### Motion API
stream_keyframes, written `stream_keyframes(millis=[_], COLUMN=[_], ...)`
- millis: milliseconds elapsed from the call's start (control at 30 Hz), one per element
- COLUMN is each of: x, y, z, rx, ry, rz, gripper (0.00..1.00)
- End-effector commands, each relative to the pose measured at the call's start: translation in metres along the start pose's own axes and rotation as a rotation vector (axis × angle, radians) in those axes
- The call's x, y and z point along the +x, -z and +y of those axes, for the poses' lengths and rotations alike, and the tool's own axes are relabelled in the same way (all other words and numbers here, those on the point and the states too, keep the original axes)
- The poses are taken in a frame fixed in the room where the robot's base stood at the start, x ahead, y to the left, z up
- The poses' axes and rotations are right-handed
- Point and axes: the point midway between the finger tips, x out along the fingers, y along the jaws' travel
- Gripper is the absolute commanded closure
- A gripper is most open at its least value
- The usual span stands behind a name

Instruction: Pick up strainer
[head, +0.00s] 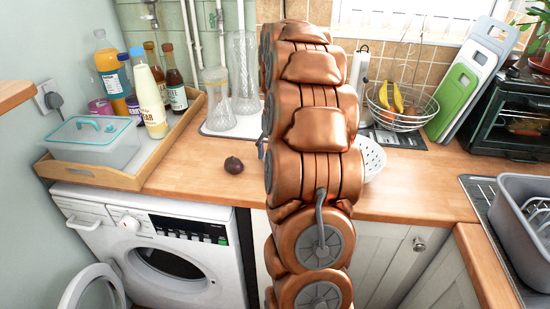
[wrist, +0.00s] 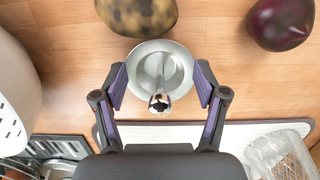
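A small round metal strainer (wrist: 144,58), with a wide rim and an upright stem in its middle, sits on the wooden counter in the wrist view. My gripper (wrist: 162,78) is open, with its two purple-padded fingers spread on either side of the strainer's near part. I see no contact; the height of the fingertips above the counter is hard to tell. In the head view my arm hides the strainer and the gripper. A larger white perforated bowl (head: 371,157) stands right of my arm, and its side shows at the left of the wrist view (wrist: 14,105).
A brown mottled potato-like item (wrist: 142,14) lies just beyond the strainer, and a dark purple vegetable (wrist: 281,22) lies to the right. A white ribbed mat (wrist: 232,132) and clear glassware (wrist: 280,153) are on the near side. A wire fruit basket (head: 402,116) stands behind the bowl.

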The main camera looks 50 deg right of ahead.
Motion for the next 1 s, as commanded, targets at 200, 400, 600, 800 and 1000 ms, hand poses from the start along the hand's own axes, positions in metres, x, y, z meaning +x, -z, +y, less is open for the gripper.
stream_keyframes(millis=[200,400,600,800,1000], x=[0.000,0.000,-0.003,-0.025,-0.061], y=[0.000,0.000,-0.001,-0.002,-0.006], z=[0.000,0.000,0.000,-0.001,-0.001], rx=[0.000,0.000,0.000,0.000,0.000], ry=[0.000,0.000,0.000,0.001,0.002], rz=[0.000,-0.001,-0.001,0.005,0.007], gripper=[0.56,0.68,0.68,0.68,0.68])
